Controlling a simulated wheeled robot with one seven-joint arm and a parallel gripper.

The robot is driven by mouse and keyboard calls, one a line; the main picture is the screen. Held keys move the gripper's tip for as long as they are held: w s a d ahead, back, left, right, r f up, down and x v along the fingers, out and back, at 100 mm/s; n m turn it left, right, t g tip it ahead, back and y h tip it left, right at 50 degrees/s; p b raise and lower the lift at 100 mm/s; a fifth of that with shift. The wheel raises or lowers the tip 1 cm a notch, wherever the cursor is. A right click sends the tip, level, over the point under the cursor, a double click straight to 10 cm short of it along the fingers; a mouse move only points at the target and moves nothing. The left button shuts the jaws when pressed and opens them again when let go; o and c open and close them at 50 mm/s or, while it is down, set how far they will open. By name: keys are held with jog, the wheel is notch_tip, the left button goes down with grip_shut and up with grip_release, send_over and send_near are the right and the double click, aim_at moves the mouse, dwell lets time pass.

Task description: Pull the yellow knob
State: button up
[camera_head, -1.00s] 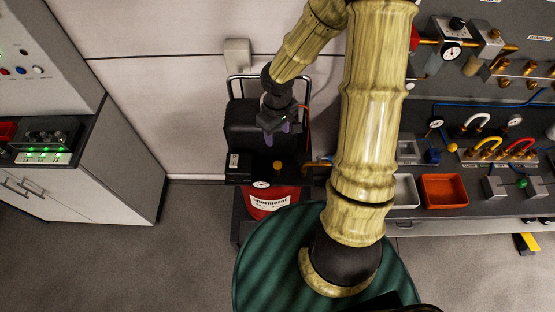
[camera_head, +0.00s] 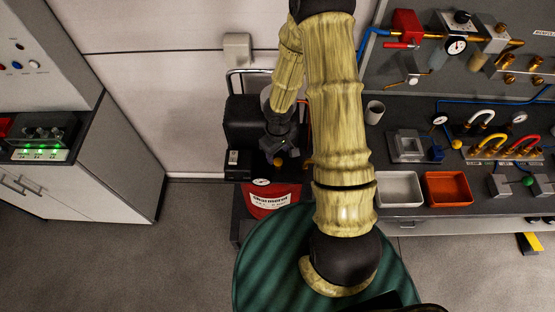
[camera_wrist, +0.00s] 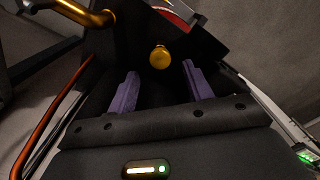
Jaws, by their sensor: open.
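The yellow knob (camera_wrist: 159,57) shows in the wrist view, on the dark top of a machine, just beyond and between my fingertips. It also shows in the head view (camera_head: 278,162), just below my gripper. The machine is a black and red compressor (camera_head: 262,198) with a white label and a round gauge (camera_head: 261,182). My gripper (camera_wrist: 158,85) is open, its two purple fingers apart with nothing between them. In the head view my gripper (camera_head: 279,156) hangs over the compressor top, its fingertips hard to make out. I cannot tell whether a finger touches the knob.
A brass pipe (camera_wrist: 75,12) and an orange hose (camera_wrist: 52,120) run beside the fingers in the wrist view. A workbench with a white tray (camera_head: 399,188) and an orange tray (camera_head: 447,188) stands right. A grey cabinet (camera_head: 110,165) stands left, with open floor between.

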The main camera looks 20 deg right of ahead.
aim_at(278, 160)
notch_tip(278, 160, down, 4)
jog(key=shift+f+b, duration=0.1)
jog(key=shift+b, duration=0.7)
